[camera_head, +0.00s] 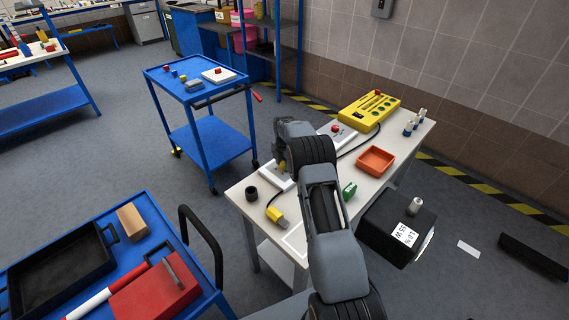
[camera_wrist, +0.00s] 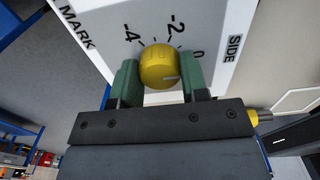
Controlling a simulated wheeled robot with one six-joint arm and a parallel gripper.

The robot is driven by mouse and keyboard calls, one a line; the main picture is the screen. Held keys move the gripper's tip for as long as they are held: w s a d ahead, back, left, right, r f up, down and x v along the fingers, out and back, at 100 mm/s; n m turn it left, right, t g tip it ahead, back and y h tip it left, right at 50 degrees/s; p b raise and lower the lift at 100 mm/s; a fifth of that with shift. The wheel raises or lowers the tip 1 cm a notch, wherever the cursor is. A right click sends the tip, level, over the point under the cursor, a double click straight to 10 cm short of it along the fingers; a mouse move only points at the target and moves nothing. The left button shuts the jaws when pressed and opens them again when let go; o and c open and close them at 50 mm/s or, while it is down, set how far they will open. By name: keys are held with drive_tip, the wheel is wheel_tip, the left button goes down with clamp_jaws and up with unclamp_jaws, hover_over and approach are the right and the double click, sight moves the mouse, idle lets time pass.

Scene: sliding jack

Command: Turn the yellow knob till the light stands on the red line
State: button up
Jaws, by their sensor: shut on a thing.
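The yellow knob (camera_wrist: 160,65) sits on a white panel (camera_wrist: 215,20) marked -4, -2, 0, "MARK" and "SIDE" in the wrist view. My gripper (camera_wrist: 160,76) has its two green fingers on either side of the knob and is shut on it. A pale pointer line on the knob points right and slightly down. In the head view the knob (camera_head: 282,166) shows small beside my arm, and the white panel (camera_head: 275,178) lies on the white table, partly hidden by the arm. I cannot make out the light or the red line in either view.
On the white table (camera_head: 238,193) stand a black ring (camera_head: 251,193), a yellow-headed cable (camera_head: 277,216), a green item (camera_head: 349,190), an orange tray (camera_head: 376,160) and a yellow box (camera_head: 369,111). A blue cart (camera_head: 207,131) stands behind left; a black box (camera_head: 385,235) is at right.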

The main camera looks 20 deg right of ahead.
drive_tip(key=m+b, duration=0.1)
drive_tip(key=m, duration=0.4)
drive_tip(key=shift+b, duration=0.3)
drive_tip(key=m, duration=0.6)
drive_tip(key=shift+m+b, duration=0.3)
idle(0.5)
drive_tip(key=o, duration=0.9)
wheel_tip(320, 180, up, 14)
drive_tip(key=shift+f+p, duration=0.1)
drive_tip(key=shift+p, duration=0.25)
